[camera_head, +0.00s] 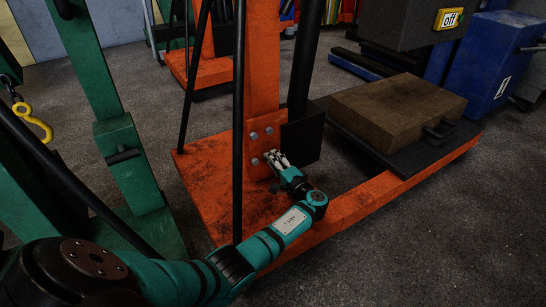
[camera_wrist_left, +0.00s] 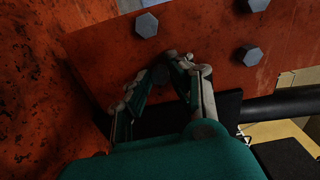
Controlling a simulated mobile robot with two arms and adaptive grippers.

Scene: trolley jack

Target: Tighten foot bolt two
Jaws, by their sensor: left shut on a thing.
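The orange trolley jack post (camera_head: 263,75) stands on an orange base plate (camera_head: 205,165). Grey hex foot bolts show on its lower face: upper left (camera_head: 254,136), upper right (camera_head: 269,131) and lower left (camera_head: 255,161). My left gripper (camera_head: 276,158) is at the lower right bolt position. In the left wrist view three hex bolts (camera_wrist_left: 146,25) stand clear of the fingers. There the left gripper (camera_wrist_left: 168,70) is closed around a dark bolt head, mostly hidden between the fingertips. I see no numbers on the bolts. My right gripper is not in view.
A black block (camera_head: 302,138) stands close to the right of the gripper. A thin black rod (camera_head: 239,100) rises in front of the post. A brown box (camera_head: 395,110) sits on the trolley's black platform. A green hoist frame (camera_head: 130,160) stands at the left.

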